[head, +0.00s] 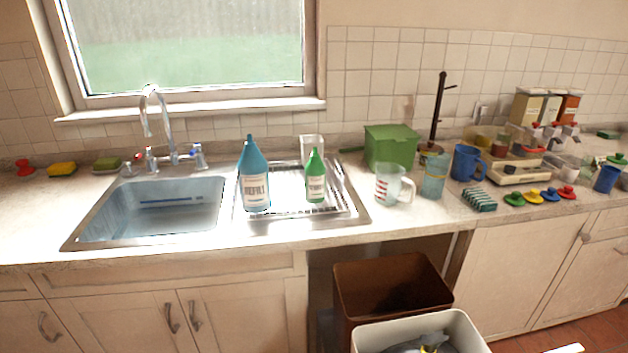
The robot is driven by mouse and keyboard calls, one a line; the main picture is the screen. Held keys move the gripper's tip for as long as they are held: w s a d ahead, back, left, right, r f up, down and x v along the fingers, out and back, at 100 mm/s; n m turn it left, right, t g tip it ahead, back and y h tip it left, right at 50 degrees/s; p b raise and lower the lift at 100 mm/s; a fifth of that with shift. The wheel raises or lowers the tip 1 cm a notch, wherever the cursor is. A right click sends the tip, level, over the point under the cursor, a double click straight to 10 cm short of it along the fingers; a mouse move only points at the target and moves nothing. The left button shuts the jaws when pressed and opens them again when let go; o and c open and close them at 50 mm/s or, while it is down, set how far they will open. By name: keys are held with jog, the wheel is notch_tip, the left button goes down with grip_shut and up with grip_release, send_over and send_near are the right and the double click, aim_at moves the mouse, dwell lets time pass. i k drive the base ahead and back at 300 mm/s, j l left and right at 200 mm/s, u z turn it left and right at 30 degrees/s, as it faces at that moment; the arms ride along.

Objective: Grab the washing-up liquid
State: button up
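Two labelled bottles stand upright on the metal draining rack right of the sink. The larger is a blue bottle (254,172) with a pointed cap and a white label that seems to read "refill". The smaller is a green bottle (316,180) with a green cap and a white label too small to read surely. Either could be the washing-up liquid; I cannot tell which from the labels. They stand apart, with clear rack between them. My gripper is not in view.
The sink (92,222) with its tap (150,110) lies left of the bottles. A white container (312,146) stands behind the green bottle, a measuring jug (388,186) and green box (391,146) to the right. A brown bin (350,303) and white bin (372,335) stand below.

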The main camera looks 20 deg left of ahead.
aim_at(315, 170)
jog(key=k+j, duration=0.15)
jog(key=j, duration=0.2)
jog(key=k+j, duration=0.1)
jog(key=j, duration=0.2)
jog(key=k+j, duration=0.15)
jog(key=j, duration=0.2)
jog(key=k+j, duration=0.15)
jog(key=j, duration=0.2)
jog(key=i+j+z, duration=0.1)
jog(key=i+j, duration=1.05)
jog(key=j, duration=0.15)
jog(key=l+z, duration=0.05)
